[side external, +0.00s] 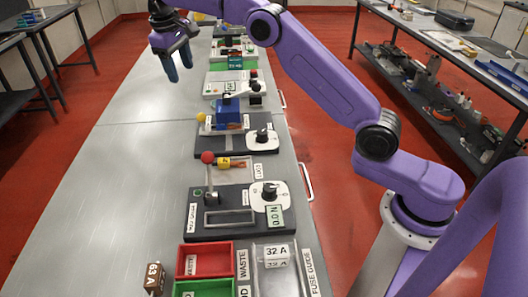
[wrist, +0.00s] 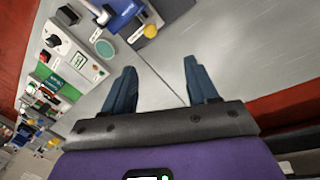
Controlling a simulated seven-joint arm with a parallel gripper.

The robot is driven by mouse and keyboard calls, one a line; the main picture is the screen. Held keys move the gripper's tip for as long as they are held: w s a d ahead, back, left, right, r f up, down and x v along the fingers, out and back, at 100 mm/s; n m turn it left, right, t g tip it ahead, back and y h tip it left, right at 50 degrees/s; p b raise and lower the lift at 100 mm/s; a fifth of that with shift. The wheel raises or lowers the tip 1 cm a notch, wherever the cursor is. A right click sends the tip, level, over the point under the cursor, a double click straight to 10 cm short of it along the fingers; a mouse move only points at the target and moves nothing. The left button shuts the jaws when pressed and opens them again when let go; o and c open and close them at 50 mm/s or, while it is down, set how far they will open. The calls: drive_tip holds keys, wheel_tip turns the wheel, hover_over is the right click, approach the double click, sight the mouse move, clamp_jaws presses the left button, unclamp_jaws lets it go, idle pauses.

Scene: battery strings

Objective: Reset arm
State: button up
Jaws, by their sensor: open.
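My gripper (side external: 179,67) hangs high over the left part of the long grey bench (side external: 130,160) in the side external view. Its two dark blue fingers point down. In the wrist view my gripper (wrist: 160,88) shows its fingers spread apart, with only bare bench top and a seam between them. It is open and empty, and touches nothing that I can see. My purple arm reaches across from the right.
A row of stations stands along the bench's right side: a near switch unit with a red knob (side external: 208,157), another with a yellow knob (side external: 201,117), and more behind. Red (side external: 206,262) and green bins, a brown 63 A block (side external: 154,278) and a clear fuse guide sit in front. The bench's left half is clear.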

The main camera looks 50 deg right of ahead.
drive_tip(key=s+a+n+y, duration=0.1)
drive_tip(key=s+a+n, duration=0.25)
drive_tip(key=s, duration=0.75)
drive_tip(key=s+a+n, duration=0.2)
drive_tip(key=s+a, duration=0.2)
drive_tip(key=s, duration=0.6)
drive_tip(key=s+d+f+n, duration=0.2)
drive_tip(key=s+d+f, duration=0.2)
drive_tip(key=s, duration=0.9)
drive_tip(key=s+d+f+n+y, duration=0.1)
drive_tip(key=s+d+f+n, duration=0.1)
drive_tip(key=s+d+f, duration=0.2)
drive_tip(key=s+d, duration=0.3)
drive_tip(key=s, duration=0.5)
drive_tip(key=shift+s+f, duration=0.15)
drive_tip(key=shift+s, duration=0.25)
